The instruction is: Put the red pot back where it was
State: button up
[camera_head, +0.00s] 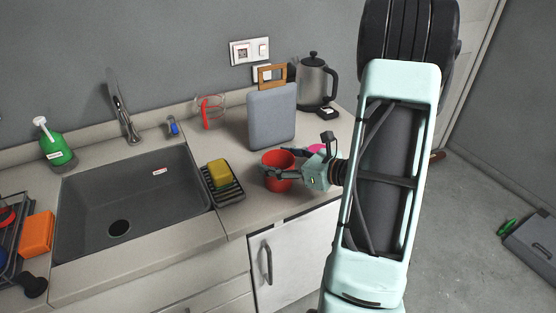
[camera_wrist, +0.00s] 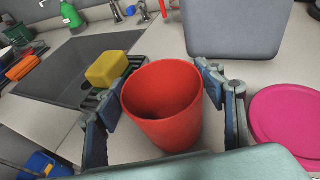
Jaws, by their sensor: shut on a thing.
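The red pot (camera_head: 277,172) is upright at the front of the counter, right of the sink. My gripper (camera_head: 281,174) reaches it from the right and is shut around its sides. In the wrist view the red pot (camera_wrist: 165,112) is between the two blue-padded fingers of my gripper (camera_wrist: 162,100), its open top facing up and looking empty. The pot's lower part is partly hidden by my gripper, so I cannot tell whether it touches the counter.
A yellow sponge (camera_head: 219,174) on a black rack (camera_head: 232,190) stands left of the pot. A grey board (camera_head: 271,117) stands behind it, with a kettle (camera_head: 313,82) farther back. A pink round thing (camera_wrist: 287,115) lies to the right. The sink (camera_head: 135,205) is at the left.

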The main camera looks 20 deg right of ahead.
jog(key=shift+f, duration=0.2)
jog(key=o, duration=1.9)
jog(key=shift+c, duration=0.2)
jog(key=shift+r, duration=0.1)
jog(key=shift+r, duration=0.2)
jog(key=v, duration=1.2)
jog(key=shift+f, duration=0.15)
jog(key=shift+s, duration=0.1)
